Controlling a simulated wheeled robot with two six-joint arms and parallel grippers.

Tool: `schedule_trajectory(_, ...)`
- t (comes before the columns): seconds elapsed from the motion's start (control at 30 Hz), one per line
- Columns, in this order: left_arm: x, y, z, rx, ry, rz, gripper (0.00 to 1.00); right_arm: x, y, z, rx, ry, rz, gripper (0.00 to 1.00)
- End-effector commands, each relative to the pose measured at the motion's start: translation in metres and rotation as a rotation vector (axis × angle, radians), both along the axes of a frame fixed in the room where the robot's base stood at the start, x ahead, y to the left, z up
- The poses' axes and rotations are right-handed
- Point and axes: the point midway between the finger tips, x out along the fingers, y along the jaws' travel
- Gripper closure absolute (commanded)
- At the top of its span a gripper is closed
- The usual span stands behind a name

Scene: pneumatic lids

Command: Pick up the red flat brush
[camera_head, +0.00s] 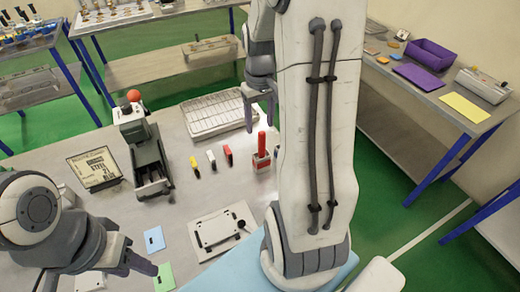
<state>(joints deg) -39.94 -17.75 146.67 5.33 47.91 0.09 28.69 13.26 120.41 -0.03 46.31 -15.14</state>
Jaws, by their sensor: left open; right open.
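My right gripper (260,108) is open and empty, fingers down, above and beyond these things in the picture. My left gripper (138,260) is open at the lower left, well apart from the small pieces.
A dark press-like device (150,165) with an orange ball knob stands left of the pieces. A silver tray (215,114) lies behind them, a white plate fixture (220,230) in front. A printed sign (95,168) is at left. My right arm hides the table's right side.

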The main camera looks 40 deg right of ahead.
Motion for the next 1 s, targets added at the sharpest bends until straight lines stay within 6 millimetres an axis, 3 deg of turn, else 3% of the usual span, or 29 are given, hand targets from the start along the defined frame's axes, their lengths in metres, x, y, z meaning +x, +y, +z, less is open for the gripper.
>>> schedule_trajectory(0.2,0.000,0.000,0.005,0.000,0.000,0.000,0.50,-0.001,0.000,-0.033,0.002,0.005,0.000,0.38)
schedule_trajectory(0.47,0.000,0.000,0.012,0.000,0.000,0.000,0.50,-0.001,-0.002,-0.053,0.003,0.004,-0.001,0.38)
schedule_trajectory(0.7,0.000,0.000,0.022,0.000,0.000,0.001,0.50,-0.001,-0.006,-0.087,0.003,0.004,0.000,0.38)
schedule_trajectory(1.0,0.000,0.000,0.022,0.000,0.000,0.001,0.50,-0.001,-0.006,-0.095,0.000,0.000,0.000,0.38)
